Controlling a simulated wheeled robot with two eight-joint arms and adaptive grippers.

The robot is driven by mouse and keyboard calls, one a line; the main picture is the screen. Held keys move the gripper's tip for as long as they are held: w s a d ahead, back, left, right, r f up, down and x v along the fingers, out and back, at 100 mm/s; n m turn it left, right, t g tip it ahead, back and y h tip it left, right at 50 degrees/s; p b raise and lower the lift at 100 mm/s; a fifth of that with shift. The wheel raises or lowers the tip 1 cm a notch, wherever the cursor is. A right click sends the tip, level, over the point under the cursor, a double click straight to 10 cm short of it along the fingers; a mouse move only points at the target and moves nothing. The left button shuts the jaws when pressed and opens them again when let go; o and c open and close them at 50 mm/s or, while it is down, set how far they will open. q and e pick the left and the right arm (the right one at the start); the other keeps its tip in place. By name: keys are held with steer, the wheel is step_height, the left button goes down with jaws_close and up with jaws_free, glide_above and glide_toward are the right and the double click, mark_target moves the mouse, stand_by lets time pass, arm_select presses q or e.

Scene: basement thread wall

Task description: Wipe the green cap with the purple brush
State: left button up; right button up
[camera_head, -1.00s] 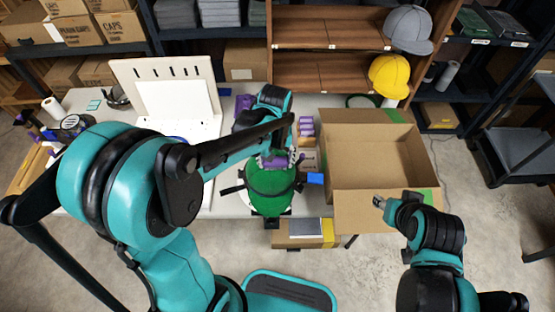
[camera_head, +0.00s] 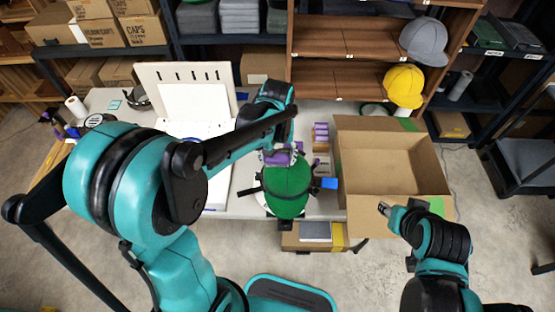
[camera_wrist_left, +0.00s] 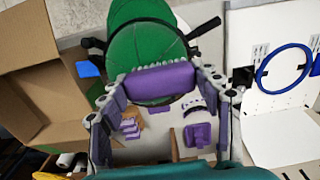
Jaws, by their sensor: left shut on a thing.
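The green cap (camera_head: 288,188) sits on a dark stand with black handles at the front edge of the white table; it also shows at the top of the left wrist view (camera_wrist_left: 145,48). My left gripper (camera_head: 278,157) is at the cap's far edge. It is shut on the purple brush (camera_wrist_left: 160,82), which spans between its fingers and overlaps the cap's edge in the wrist view. Whether the bristles touch the cloth is hidden. My right gripper (camera_head: 384,208) is near the front of the cardboard box, away from the cap; its fingers are too small to judge.
The open cardboard box (camera_head: 392,200) stands right of the cap. A blue piece (camera_head: 328,183) is beside the stand. A white pegboard stand (camera_head: 185,75) is behind left. Small purple items (camera_head: 321,132) lie behind the cap. A yellow cap (camera_head: 404,84) is on the shelf.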

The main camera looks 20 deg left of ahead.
arm_select(q)
steer(key=shift+a+r+p, duration=0.15)
steer(key=shift+r+p, duration=0.4)
steer(key=shift+r, duration=0.4)
steer(key=shift+r+p, duration=0.7)
steer(key=shift+r, duration=0.3)
steer(key=shift+f, duration=0.1)
